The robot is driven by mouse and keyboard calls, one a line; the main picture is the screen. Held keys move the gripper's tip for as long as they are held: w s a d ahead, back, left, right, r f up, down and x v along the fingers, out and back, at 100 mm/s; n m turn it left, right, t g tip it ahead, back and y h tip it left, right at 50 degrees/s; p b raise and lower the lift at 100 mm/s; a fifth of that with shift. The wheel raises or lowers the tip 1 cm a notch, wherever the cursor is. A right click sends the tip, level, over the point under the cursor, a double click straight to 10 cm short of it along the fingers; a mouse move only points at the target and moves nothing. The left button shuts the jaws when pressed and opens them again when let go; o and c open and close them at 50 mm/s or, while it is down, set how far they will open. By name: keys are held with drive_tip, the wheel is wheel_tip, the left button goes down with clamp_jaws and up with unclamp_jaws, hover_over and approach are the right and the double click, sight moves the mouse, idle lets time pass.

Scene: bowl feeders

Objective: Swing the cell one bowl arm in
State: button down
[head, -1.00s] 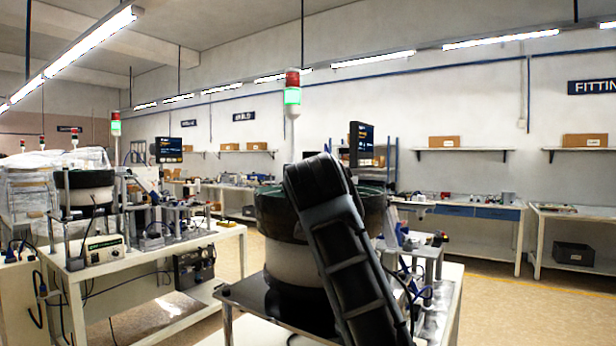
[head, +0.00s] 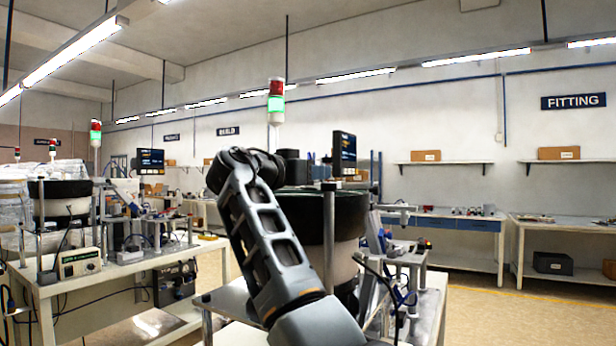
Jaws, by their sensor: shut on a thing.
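The nearest bowl feeder (head: 335,212), a dark bowl on a pale drum, stands on a bench right of the middle. No cell number is readable on it. A thin metal post (head: 328,240) rises in front of the bowl. I cannot make out a separate bowl arm; my own arm covers the bowl's left part. My arm rises from the bottom middle and bends at its top left of the bowl. Dark blocks show just behind the bowl rim, and I cannot tell what they are. My gripper and its fingertips do not show.
A second bowl feeder (head: 62,200) stands on the left bench (head: 150,264) with a control box (head: 80,262). A monitor (head: 344,152) and a stack light (head: 276,100) rise behind the near feeder. Open floor (head: 500,312) lies at right.

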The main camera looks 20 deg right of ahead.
drive_tip(key=shift+d+m+g, duration=0.3)
drive_tip(key=shift+g, duration=0.2)
drive_tip(key=shift+h, duration=0.3)
drive_tip(key=c, duration=0.8)
unclamp_jaws()
drive_tip(key=shift+c, duration=0.2)
drive_tip(key=b+v, duration=0.1)
drive_tip(key=v, duration=0.6)
drive_tip(key=shift+a+b, duration=0.3)
drive_tip(key=shift+b, duration=0.1)
drive_tip(key=shift+s, duration=0.1)
